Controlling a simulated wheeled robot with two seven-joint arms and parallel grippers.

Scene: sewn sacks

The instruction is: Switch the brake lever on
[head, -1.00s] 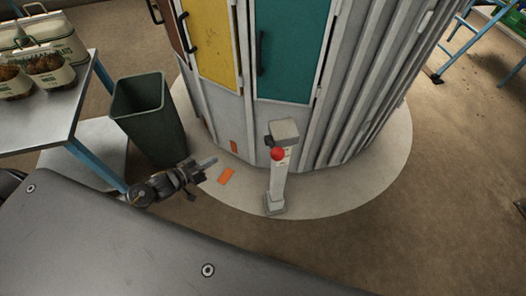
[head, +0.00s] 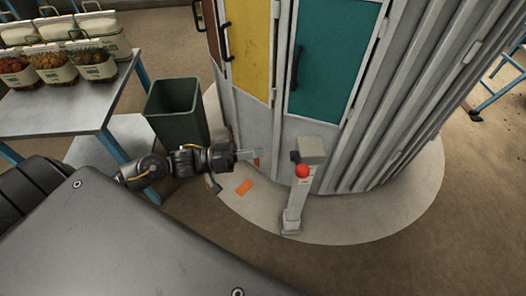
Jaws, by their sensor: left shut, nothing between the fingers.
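The brake lever unit is a pale post (head: 297,200) standing upright on the round light base, with a grey box head (head: 312,149) on top. A red ball knob (head: 302,171) sits at the front of the head, and a small dark part (head: 294,156) sticks out at its left side. My left gripper (head: 254,154) reaches in from the left, its fingers shut and empty, pointing right toward the post head. A gap shows between the fingertips and the dark part. My right gripper is not in view.
A ribbed grey round structure with yellow (head: 250,45) and teal (head: 333,60) doors stands behind the post. A dark green bin (head: 178,112) is behind my left arm. A metal table (head: 75,108) with several sacks is at the left. An orange piece (head: 244,187) lies on the base.

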